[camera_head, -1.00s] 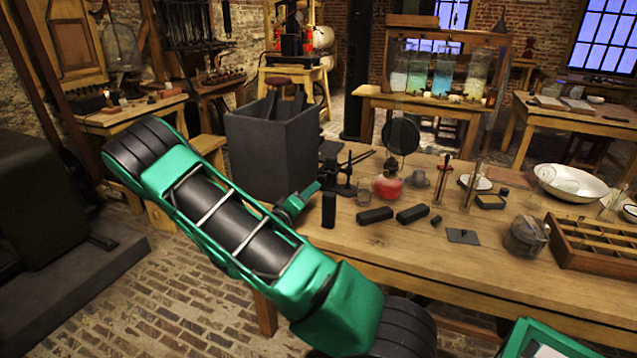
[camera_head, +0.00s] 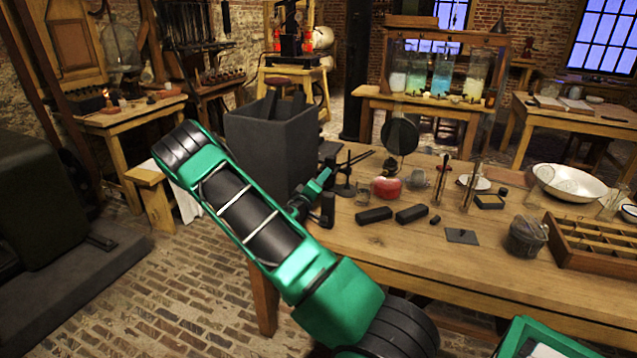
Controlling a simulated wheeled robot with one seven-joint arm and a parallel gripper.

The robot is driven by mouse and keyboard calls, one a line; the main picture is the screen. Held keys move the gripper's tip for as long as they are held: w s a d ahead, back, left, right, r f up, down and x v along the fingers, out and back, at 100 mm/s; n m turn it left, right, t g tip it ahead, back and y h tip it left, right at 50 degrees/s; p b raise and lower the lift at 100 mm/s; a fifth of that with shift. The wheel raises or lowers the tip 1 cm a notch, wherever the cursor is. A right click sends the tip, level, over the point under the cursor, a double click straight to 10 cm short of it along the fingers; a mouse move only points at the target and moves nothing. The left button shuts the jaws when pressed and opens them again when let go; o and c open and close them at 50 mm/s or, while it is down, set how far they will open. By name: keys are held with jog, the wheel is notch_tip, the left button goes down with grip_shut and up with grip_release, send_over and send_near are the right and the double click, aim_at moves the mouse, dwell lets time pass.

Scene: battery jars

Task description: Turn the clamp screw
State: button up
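A black stand (camera_head: 344,187) with an upright rod and a sideways clamp arm (camera_head: 357,158) stands at the left end of the wooden bench (camera_head: 460,265). The clamp screw is too small to make out. My green arm crosses the picture from the bottom to the left. What appears to be my gripper (camera_head: 322,177), a small green and dark end, shows past the arm just left of the stand. I cannot tell whether it touches the stand, or whether its fingers are open or shut.
A large dark grey box (camera_head: 270,150) stands behind my arm. A dark upright block (camera_head: 328,211) is close to my gripper. Two dark blocks lie on the bench, with a flask of red liquid (camera_head: 386,188) behind them. A round dark disc (camera_head: 400,136) stands further back.

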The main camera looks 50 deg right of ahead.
jog(key=shift+w+d, duration=0.15)
jog(key=shift+d, duration=0.05)
jog(key=c, duration=1.1)
jog(key=shift+o, duration=0.2)
jog(key=n, duration=0.5)
jog(key=shift+a+n, duration=0.1)
jog(key=shift+n, duration=0.3)
jog(key=n, duration=0.4)
jog(key=shift+f+n, duration=0.1)
jog(key=shift+n, duration=0.3)
